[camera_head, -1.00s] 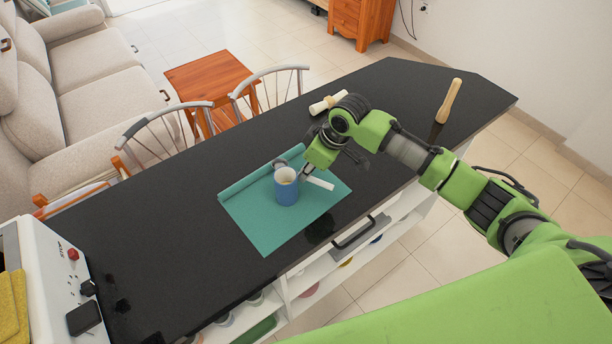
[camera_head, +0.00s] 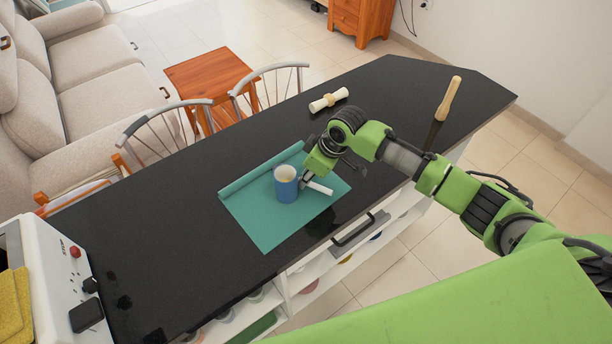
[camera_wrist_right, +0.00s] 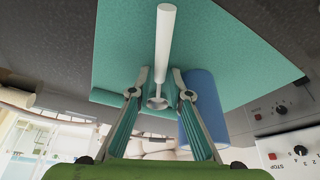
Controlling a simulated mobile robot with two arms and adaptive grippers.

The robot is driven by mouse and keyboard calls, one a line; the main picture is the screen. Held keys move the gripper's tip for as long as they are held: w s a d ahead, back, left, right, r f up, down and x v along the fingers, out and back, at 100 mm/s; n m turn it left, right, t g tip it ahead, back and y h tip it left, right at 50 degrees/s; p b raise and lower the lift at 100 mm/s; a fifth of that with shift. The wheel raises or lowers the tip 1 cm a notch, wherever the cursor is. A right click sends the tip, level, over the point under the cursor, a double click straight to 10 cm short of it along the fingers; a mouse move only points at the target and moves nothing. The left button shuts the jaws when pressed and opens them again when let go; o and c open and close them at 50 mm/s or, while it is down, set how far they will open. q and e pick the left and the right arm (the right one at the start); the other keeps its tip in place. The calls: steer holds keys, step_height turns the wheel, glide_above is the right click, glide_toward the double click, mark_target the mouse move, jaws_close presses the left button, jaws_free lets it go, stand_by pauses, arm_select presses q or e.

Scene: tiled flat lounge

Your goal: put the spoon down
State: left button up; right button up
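The spoon, with a thick white handle (camera_head: 320,188), is at the right part of the teal mat (camera_head: 262,222), right of the blue mug (camera_head: 286,190). Its handle points away from my right gripper in the right wrist view (camera_wrist_right: 165,45). My right gripper (camera_head: 306,181) is low over the mat beside the mug. In the wrist view its two fingers (camera_wrist_right: 160,84) stand apart on either side of the spoon's thin neck and bowl, with gaps showing. I cannot tell for sure whether the spoon rests on the mat. The mug (camera_wrist_right: 204,108) is just beside the right finger. My left gripper is not in view.
The dark counter (camera_head: 170,235) is mostly bare. A rolled white napkin (camera_head: 329,99) and a wooden pestle-like tool (camera_head: 448,99) lie or stand toward the far right. A white appliance (camera_head: 50,265) is at the near left. Chairs (camera_head: 165,135) line the far side.

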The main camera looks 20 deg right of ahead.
steer(key=b+v, duration=0.1)
steer(key=v, duration=1.1)
steer(key=shift+b, duration=0.4)
steer(key=shift+s+a, duration=0.1)
